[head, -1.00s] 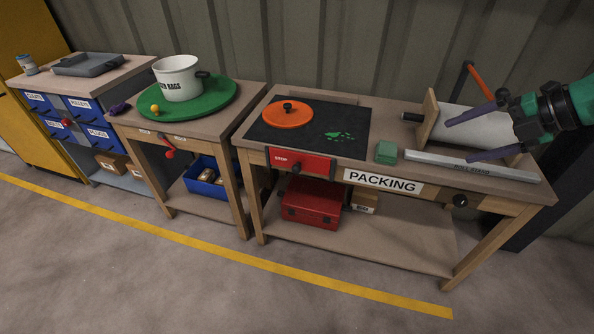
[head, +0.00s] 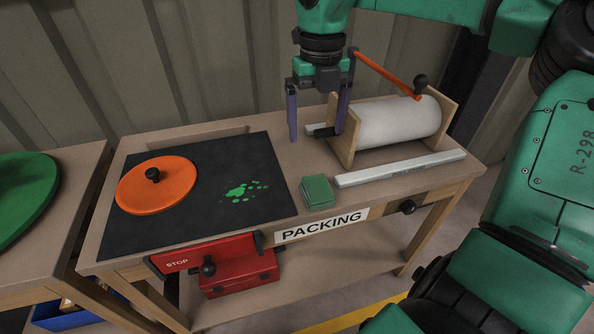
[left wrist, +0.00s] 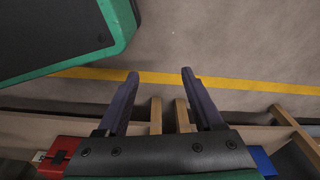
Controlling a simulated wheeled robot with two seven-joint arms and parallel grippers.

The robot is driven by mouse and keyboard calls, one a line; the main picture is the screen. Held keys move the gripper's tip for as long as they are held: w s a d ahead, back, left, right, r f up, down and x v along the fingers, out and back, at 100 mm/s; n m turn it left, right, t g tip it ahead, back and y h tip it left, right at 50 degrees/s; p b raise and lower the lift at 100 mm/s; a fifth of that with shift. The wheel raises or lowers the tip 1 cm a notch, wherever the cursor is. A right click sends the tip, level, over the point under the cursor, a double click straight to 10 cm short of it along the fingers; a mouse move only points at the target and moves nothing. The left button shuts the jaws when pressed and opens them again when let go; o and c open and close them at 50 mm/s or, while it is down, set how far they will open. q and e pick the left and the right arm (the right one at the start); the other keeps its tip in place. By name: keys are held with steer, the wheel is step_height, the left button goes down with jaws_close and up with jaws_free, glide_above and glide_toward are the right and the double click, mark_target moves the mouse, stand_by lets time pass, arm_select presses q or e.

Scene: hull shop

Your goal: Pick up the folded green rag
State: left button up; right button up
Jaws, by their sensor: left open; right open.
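The folded green rag (head: 317,191) lies flat on the packing table (head: 240,221), near its front edge. It sits between the black mat and the pale metal bar. My right gripper (head: 317,138) is open and empty, pointing down above the table behind the rag, close to the left end of the roll stand. Its purple fingers are apart and do not touch the rag. My left gripper (left wrist: 160,75) shows only in the left wrist view, open and empty, with floor and a yellow line beyond its fingers. The rag does not show in that view.
A black mat (head: 115,235) with an orange disc (head: 155,186) lies left of the rag. The white roll (head: 400,122) in its wooden stand, with an orange lever (head: 385,73), and the metal bar (head: 400,168) are at the right.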

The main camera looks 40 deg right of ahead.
steer(key=b, duration=0.1)
glide_above(316, 184)
steer(key=f, duration=0.6)
steer(key=shift+s, duration=0.25)
steer(key=f, duration=0.2)
steer(key=f+b, duration=0.1)
steer(key=f, duration=0.5)
steer(key=shift+w+b, duration=0.3)
arm_select(q)
step_height(316, 184, up, 6)
steer(key=w+d, duration=0.1)
steer(key=w, duration=0.1)
steer(key=shift+w+d, duration=0.2)
steer(key=shift+d, duration=0.2)
arm_select(e)
steer(key=shift+r, duration=0.1)
steer(key=c, duration=1.3)
